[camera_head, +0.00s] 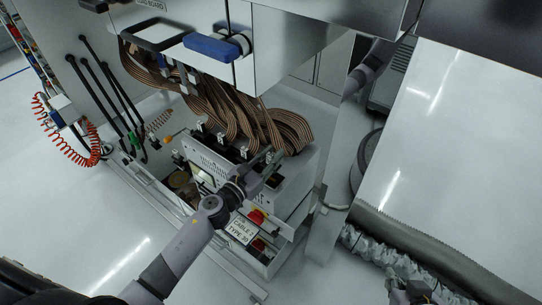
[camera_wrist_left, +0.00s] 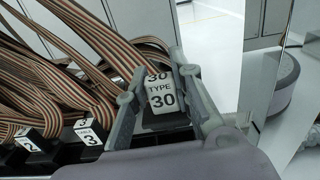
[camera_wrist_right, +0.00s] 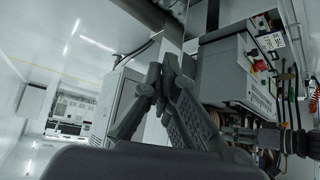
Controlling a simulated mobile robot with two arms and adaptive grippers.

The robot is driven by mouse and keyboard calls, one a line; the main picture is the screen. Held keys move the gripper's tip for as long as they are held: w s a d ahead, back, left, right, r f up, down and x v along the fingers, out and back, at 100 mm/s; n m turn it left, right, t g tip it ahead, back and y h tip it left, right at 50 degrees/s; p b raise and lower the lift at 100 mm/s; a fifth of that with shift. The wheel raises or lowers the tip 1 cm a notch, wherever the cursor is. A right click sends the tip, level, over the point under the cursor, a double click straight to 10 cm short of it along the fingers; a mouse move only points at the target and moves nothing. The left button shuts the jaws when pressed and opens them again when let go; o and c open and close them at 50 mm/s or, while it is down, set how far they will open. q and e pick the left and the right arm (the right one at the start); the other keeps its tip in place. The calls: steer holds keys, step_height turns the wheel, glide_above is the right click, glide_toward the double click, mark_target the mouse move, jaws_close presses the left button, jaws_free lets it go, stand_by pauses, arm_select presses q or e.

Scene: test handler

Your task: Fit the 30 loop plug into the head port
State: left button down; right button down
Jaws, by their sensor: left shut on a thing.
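The 30 loop plug (camera_wrist_left: 162,97) has a white label reading "TYPE 30" and ribbon cable running up behind it in the left wrist view. My left gripper (camera_head: 268,168) is shut on it, one finger on each side, over the right end of the grey box's top in the head view. The plug's lower end is hidden, so I cannot tell whether it touches a port. A black connector row (camera_wrist_left: 65,153) with blocks labelled 2 and 3 lies to its left. The head port cannot be made out. My right gripper (camera_wrist_right: 163,72) looks shut and empty, away from the box.
Brown ribbon cables (camera_head: 235,112) hang in loops over the back of the grey box (camera_head: 292,182). A sign (camera_head: 241,230) reading "CABLE 2 TYPE 30" is on its front beside a red knob (camera_head: 257,216). A tall panel (camera_head: 338,150) stands to the right.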

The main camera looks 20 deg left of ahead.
arm_select(q)
steer(key=shift+f+b, duration=0.6)
steer(key=shift+f, duration=0.05)
steer(key=shift+f+b, duration=0.3)
arm_select(e)
steer(key=w+a+r+t+y, duration=0.1)
steer(key=w+a+r+t, duration=0.1)
steer(key=w+r+t, duration=0.3)
steer(key=shift+w+a+r+y, duration=0.35)
steer(key=shift+w+r, duration=0.45)
steer(key=shift+r, duration=0.15)
steer(key=shift+w+a+r+t, duration=0.2)
steer(key=shift+w+r+t, duration=0.1)
steer(key=shift+r+t, duration=0.35)
stand_by(0.5)
steer(key=shift+w+r, duration=0.1)
steer(key=shift+r, duration=0.1)
stand_by(0.3)
arm_select(q)
steer(key=shift+f+b, duration=0.1)
steer(key=shift+b, duration=0.2)
steer(key=shift+f+b, duration=0.45)
arm_select(e)
steer(key=r+t, duration=0.2)
steer(key=r, duration=0.1)
steer(key=w+a+r+t+y, duration=0.1)
steer(key=shift+r+n, duration=0.25)
steer(key=shift+n, duration=0.05)
stand_by(0.3)
